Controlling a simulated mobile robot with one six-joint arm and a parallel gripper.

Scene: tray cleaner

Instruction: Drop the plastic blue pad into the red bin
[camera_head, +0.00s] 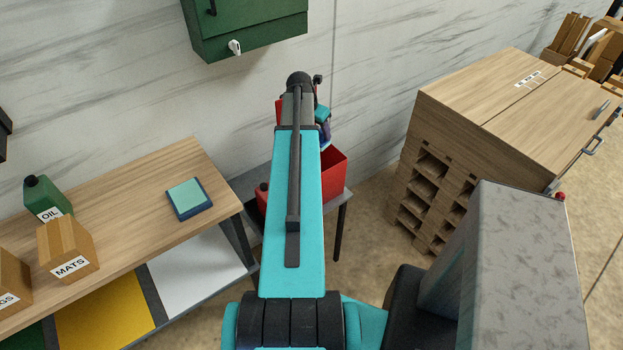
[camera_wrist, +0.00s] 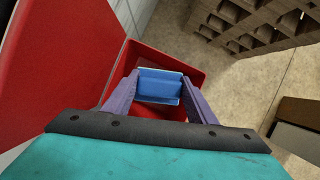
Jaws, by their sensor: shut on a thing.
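The blue pad (camera_wrist: 160,86) is between the two purple fingers of my gripper (camera_wrist: 160,92) in the wrist view. My gripper is shut on it. The red bin (camera_wrist: 187,62) shows behind and around the pad, so the pad is over the bin's opening. I cannot tell how high above its floor the pad is. In the head view the red bin (camera_head: 334,174) stands on a dark table, partly hidden by my arm. My gripper (camera_head: 325,140) shows only in part there, just above the bin's far side, and the pad is not clear.
A wooden bench (camera_head: 140,200) at left holds a teal-topped blue pad-like item (camera_head: 186,198), a green oil can (camera_head: 47,197) and boxes. A large red surface (camera_wrist: 60,65) is close at left in the wrist view. A wooden pallet-like stack (camera_head: 430,190) stands right of the bin.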

